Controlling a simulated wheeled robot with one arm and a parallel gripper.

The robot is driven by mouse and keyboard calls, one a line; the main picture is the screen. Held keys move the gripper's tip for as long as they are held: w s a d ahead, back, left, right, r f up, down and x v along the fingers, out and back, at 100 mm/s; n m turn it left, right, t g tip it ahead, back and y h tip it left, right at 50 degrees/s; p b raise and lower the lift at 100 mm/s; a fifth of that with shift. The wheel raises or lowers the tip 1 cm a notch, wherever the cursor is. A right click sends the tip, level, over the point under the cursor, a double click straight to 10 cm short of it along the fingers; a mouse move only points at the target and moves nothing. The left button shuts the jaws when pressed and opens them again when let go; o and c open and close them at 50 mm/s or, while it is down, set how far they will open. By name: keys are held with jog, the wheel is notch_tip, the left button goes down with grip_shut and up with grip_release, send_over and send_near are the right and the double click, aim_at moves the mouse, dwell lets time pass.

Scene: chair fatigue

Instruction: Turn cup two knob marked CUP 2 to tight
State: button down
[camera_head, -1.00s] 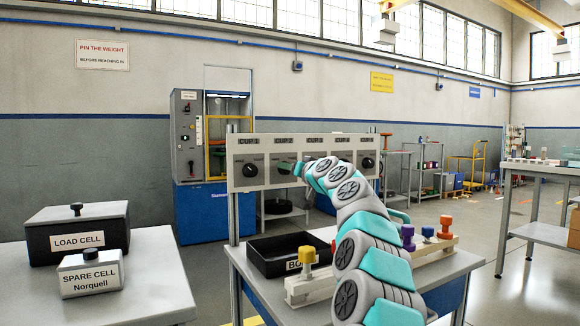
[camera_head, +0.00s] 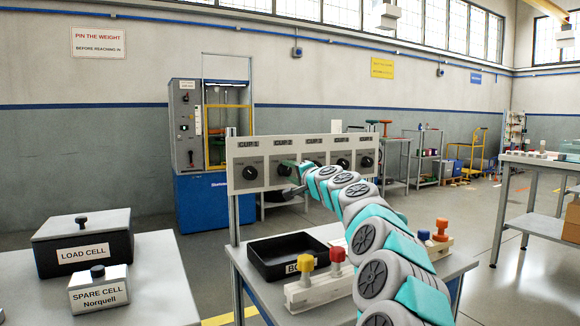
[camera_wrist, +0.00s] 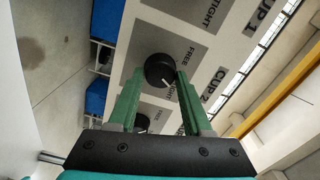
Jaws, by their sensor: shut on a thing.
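The black CUP 2 knob (camera_wrist: 160,70) sits on a grey plate on the panel (camera_head: 236,188). It also shows partly in the head view (camera_head: 284,169), under the label CUP 2. My gripper (camera_wrist: 160,82) has its green fingers on either side of this knob, shut on it; it also shows in the head view (camera_head: 294,166). In the wrist view the knob's white mark points to the lower right, toward the side of the TIGHT label, which a finger partly hides. The FREE label is clear of the fingers.
The CUP 1 knob (camera_head: 250,172) is left of CUP 2, with more knobs to the right. Below stand a black tray (camera_head: 262,266) and a rack (camera_head: 302,296) with coloured pegs. A load cell box (camera_head: 83,250) is on the left table.

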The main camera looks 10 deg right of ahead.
jog(key=shift+m+p, duration=0.8)
jog(key=shift+m, duration=0.7)
jog(key=shift+c, duration=1.7)
grip_release()
jog(key=shift+s+d, duration=0.1)
jog(key=b+v, duration=0.1)
jog(key=v, duration=0.6)
jog(key=shift+s, duration=0.25)
